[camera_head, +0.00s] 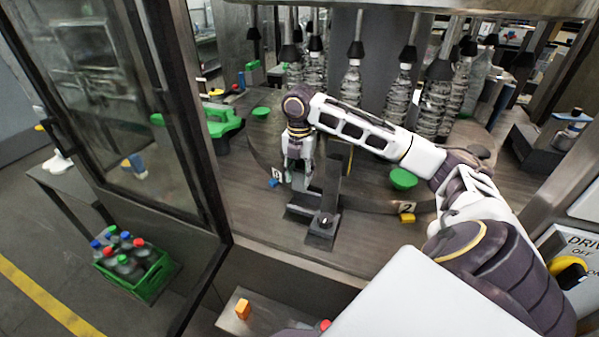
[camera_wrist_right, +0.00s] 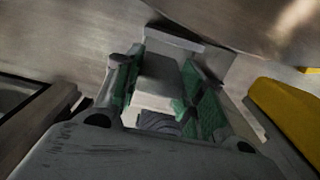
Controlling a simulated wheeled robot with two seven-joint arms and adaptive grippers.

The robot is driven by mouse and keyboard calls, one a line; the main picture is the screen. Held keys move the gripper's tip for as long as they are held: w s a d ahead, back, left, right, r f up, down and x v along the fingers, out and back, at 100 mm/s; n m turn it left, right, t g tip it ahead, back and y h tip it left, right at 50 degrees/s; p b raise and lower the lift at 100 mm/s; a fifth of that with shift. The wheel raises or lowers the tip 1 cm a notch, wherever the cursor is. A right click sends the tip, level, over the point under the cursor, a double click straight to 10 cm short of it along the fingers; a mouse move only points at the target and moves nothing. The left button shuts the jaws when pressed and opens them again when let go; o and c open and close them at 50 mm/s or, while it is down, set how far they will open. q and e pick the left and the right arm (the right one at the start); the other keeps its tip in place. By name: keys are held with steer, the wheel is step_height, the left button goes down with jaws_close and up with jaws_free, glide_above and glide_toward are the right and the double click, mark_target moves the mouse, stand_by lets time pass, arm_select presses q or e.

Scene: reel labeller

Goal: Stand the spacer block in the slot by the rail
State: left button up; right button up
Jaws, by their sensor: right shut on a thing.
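My right gripper (camera_head: 299,172) reaches down over the machine deck, just left of a dark upright post (camera_head: 331,180) on a base. In the right wrist view, the gripper (camera_wrist_right: 160,95) is shut on a pale grey block (camera_wrist_right: 160,75), the spacer block, between its green-padded fingers. In the head view the block is largely hidden by the fingers, and I cannot tell whether it touches the deck. A dark curved rail (camera_head: 375,206) runs across the deck. I cannot make out the slot clearly. My left gripper is not in view.
A small blue block (camera_head: 273,183) lies by a "0" label and a yellow block (camera_head: 407,219) by a "2" label. Green dishes (camera_head: 403,178) stand on the deck, with bottles (camera_head: 350,90) behind. A green bottle crate (camera_head: 155,277) sits outside, left. An orange block (camera_head: 242,309) is at the front.

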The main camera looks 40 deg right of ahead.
steer(key=shift+f, duration=1.35)
